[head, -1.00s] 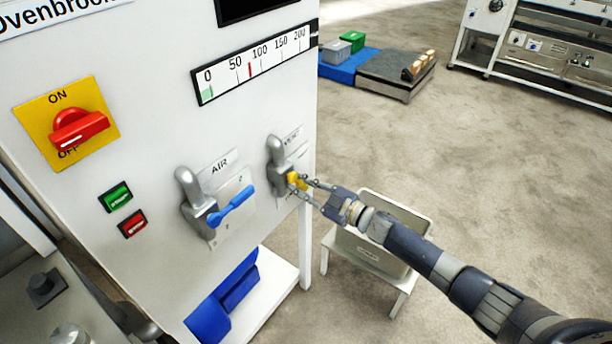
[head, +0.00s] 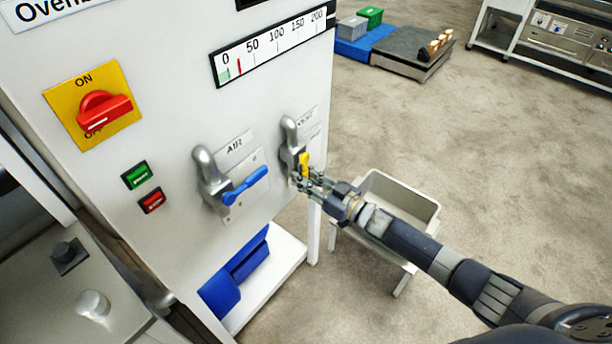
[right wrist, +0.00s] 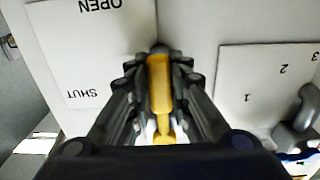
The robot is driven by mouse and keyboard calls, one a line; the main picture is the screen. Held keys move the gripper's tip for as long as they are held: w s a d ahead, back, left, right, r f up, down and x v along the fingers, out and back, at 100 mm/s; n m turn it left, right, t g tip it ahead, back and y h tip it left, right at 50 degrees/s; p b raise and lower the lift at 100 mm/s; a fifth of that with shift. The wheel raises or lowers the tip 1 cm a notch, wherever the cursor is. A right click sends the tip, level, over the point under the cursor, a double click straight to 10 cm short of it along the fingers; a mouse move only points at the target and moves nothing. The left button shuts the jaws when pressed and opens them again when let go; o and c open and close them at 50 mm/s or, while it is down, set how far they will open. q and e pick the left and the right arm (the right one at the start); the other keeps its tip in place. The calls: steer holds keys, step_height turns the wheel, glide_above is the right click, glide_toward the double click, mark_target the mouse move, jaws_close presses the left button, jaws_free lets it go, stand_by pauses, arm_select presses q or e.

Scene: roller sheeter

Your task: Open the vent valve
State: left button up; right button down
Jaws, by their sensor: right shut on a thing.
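The vent valve is a grey pipe fitting (head: 290,135) with a yellow handle (head: 305,160) on the right side of the white machine front. My right gripper (head: 308,180) is shut on the yellow handle, coming from the lower right. In the right wrist view the handle (right wrist: 159,85) lies lengthwise between the two dark fingers (right wrist: 160,110). A white label (right wrist: 95,50) with OPEN and SHUT, upside down there, is beside it. The dial strip (head: 275,48) has its red mark between 0 and 50. My left gripper is not in view.
The air valve with its blue handle (head: 245,186) sits left of the vent valve. A red switch (head: 105,112) on a yellow plate and green (head: 137,174) and red (head: 152,200) buttons are further left. A pale bin (head: 402,200) stands under my right arm.

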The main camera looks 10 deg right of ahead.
steer(key=shift+s+a, duration=0.1)
steer(key=c, duration=1.5)
jaws_free()
steer(key=shift+o, duration=0.2)
steer(key=v, duration=1.2)
